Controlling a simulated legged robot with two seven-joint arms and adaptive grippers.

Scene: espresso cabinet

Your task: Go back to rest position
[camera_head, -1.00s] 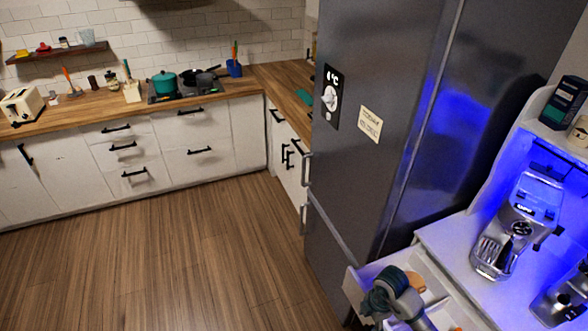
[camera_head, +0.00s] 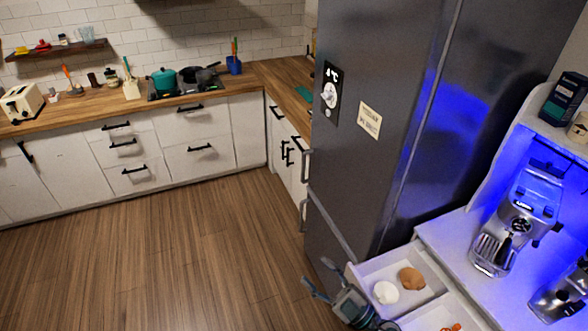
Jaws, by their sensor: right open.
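My right gripper (camera_head: 320,277) is at the bottom middle of the head view, beside the left edge of an open white drawer (camera_head: 385,265). Its fingers point up and to the left, spread apart over the wood floor, with nothing between them. In the drawer lie a white rounded item (camera_head: 385,291) and a brown rounded item (camera_head: 411,278); the gripper is apart from both. My left gripper is not in view.
The drawer juts from the white cabinet under the silver espresso machine (camera_head: 506,238). A tall grey fridge (camera_head: 375,170) stands just behind the gripper. Orange items (camera_head: 451,328) show at the bottom edge. The wood floor (camera_head: 170,260) to the left is clear.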

